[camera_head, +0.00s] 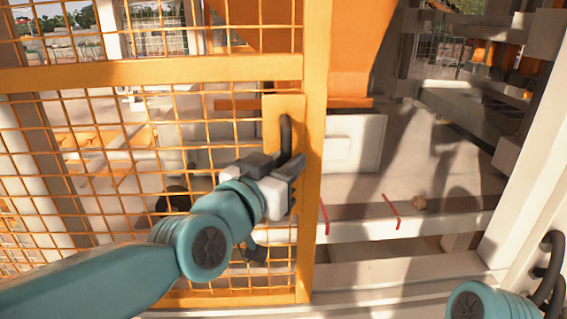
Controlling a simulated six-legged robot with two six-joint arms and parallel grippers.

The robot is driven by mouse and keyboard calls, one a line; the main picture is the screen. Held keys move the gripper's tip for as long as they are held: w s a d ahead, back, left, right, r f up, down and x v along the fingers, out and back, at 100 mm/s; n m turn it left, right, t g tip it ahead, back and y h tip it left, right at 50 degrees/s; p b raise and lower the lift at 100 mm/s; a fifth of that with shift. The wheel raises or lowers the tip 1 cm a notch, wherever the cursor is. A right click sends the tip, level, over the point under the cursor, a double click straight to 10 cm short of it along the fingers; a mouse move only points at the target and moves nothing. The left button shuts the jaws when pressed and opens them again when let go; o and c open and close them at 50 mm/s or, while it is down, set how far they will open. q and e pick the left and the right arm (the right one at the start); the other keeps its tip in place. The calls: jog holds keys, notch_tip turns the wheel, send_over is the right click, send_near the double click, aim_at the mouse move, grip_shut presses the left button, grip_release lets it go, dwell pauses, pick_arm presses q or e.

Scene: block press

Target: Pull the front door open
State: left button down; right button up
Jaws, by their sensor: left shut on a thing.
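The front door (315,130) is an orange frame with wire mesh on the left side of the head view. A dark curved handle (287,135) is on an orange plate near the door's right edge. My left gripper (291,168) is at the handle, shut on its lower part; the jaws hide that part of it. To the right of the door's edge the opening shows the inside of the press. Of my right arm only a teal part shows at the bottom right corner; its gripper is not in view.
A pale beam (410,222) with red marks runs across inside the opening. A white post with a dark handle (549,265) stands at the right. Grey machinery (480,110) and an orange chute (350,50) are behind.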

pick_arm(q)
jog(key=shift+r, duration=0.15)
jog(key=c, duration=1.1)
grip_release()
jog(key=shift+d, duration=0.1)
jog(key=v, duration=1.6)
jog(key=shift+s+p, duration=0.2)
jog(key=shift+p, duration=0.15)
